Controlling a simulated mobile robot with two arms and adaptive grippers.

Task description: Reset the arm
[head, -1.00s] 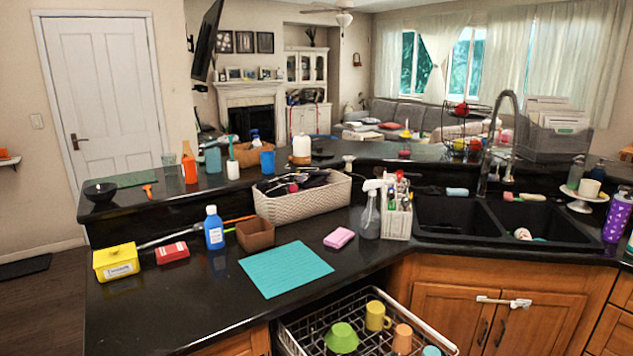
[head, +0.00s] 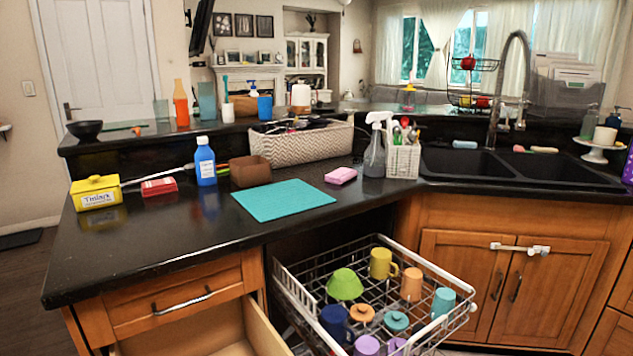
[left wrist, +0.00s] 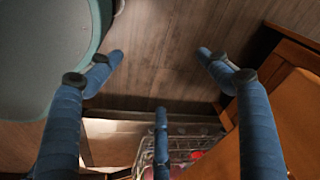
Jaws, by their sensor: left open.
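My left gripper (left wrist: 160,65) shows in the left wrist view with its blue fingers spread wide and nothing between them. Wooden floor (left wrist: 165,40) lies beyond the fingertips. Part of the wire dish rack shows low in that view, beyond the fingers. Neither of my arms shows in the head view, and my right gripper is in neither view.
The pulled-out wire dish rack (head: 448,318) holds several cups and a green bowl (head: 344,285). An open drawer (head: 266,325) stands left of it. A teal mat (head: 283,200) lies on the black counter (head: 150,245). The double sink (head: 462,165) is at right.

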